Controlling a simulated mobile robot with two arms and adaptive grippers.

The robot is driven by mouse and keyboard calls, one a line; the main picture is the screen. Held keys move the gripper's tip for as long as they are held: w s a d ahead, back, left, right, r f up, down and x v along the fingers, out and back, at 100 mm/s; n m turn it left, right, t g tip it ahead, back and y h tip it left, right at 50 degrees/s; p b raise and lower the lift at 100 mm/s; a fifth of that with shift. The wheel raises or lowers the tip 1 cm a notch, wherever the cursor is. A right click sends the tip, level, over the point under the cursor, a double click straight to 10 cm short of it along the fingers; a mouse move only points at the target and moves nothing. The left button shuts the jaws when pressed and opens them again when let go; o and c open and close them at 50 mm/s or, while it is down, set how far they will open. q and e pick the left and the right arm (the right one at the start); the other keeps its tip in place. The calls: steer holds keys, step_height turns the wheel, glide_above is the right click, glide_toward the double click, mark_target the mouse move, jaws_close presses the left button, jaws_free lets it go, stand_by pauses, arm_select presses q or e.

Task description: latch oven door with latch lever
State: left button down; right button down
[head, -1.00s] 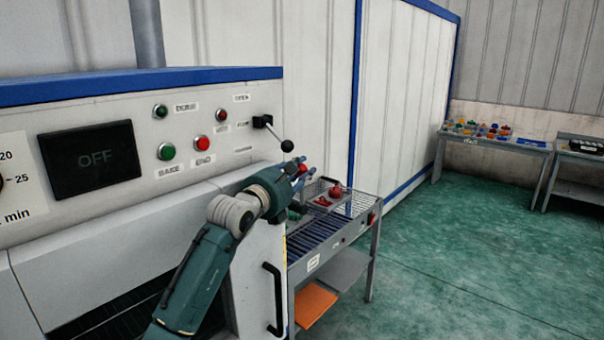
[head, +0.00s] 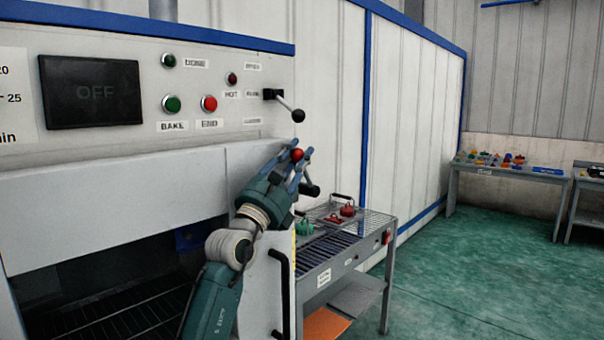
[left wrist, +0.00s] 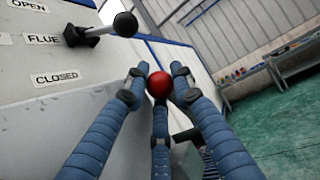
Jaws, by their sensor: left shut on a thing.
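The oven's white front (head: 110,200) fills the left of the head view, with a dark opening and a rack (head: 110,315) below it. A white panel with a black bar handle (head: 278,290) stands at the right of the opening; I cannot tell if it is the door. My left gripper (head: 297,157) is shut on the red ball knob (head: 298,154), apparently the latch lever's. In the left wrist view, the red knob (left wrist: 159,84) sits between the blue fingers (left wrist: 158,95). The lever's shaft is largely hidden. My right gripper is not in view.
Just above my gripper, the black-knobbed flue lever (head: 297,115) sticks out from the control panel. A roller table (head: 345,255) with a wire tray and red and green parts stands to the right. Green floor (head: 480,280) is clear there.

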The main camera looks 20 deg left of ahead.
arm_select(q)
steer(key=shift+s+a+f+t+b, duration=0.15)
steer(key=shift+s+t+b, duration=0.35)
steer(key=shift+b, duration=0.35)
